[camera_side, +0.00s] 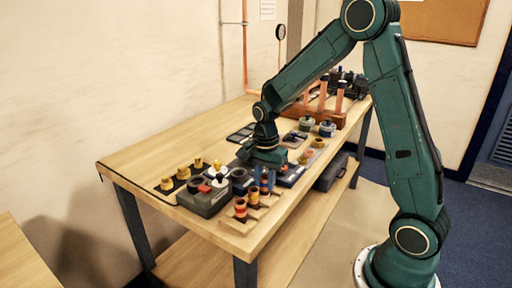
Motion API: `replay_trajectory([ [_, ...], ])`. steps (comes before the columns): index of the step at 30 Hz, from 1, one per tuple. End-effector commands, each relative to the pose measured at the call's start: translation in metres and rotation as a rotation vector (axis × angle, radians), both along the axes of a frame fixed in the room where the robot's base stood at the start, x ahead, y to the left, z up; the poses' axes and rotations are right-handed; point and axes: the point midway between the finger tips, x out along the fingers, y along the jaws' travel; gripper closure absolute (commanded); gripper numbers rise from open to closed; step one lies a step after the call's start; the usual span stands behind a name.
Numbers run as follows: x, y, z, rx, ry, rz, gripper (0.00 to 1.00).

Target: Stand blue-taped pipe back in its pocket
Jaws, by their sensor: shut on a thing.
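My gripper (265,176) points down over the front right part of the bench, just behind a light wooden stand (236,222). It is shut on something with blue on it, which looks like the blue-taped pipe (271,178). The pipe is small in view and partly hidden by the gripper, and I cannot tell whether its lower end touches anything. Several copper pipes (339,102) stand upright in a brown wooden block (296,110) at the far end. I cannot make out an empty pocket.
Orange-and-dark banded pieces (240,208) stand on the light stand. Round jars (327,128) stand farther back. The bench's left part (150,150) is clear.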

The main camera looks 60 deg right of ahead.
Motion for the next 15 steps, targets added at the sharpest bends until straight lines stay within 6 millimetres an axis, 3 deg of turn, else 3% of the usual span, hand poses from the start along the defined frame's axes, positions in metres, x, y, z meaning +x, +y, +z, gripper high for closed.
replay_trajectory([
  [8,-0.0001,0.0,-0.004,0.0,0.0,0.0,1.0],
  [9,0.0,0.0,-0.0043,0.0,0.0,0.0,0.74],
  [12,0.0,0.0,-0.0041,0.0,0.0,0.0,0.54],
  [15,0.0,0.0,-0.0041,0.0,0.0,0.0,0.5],
])
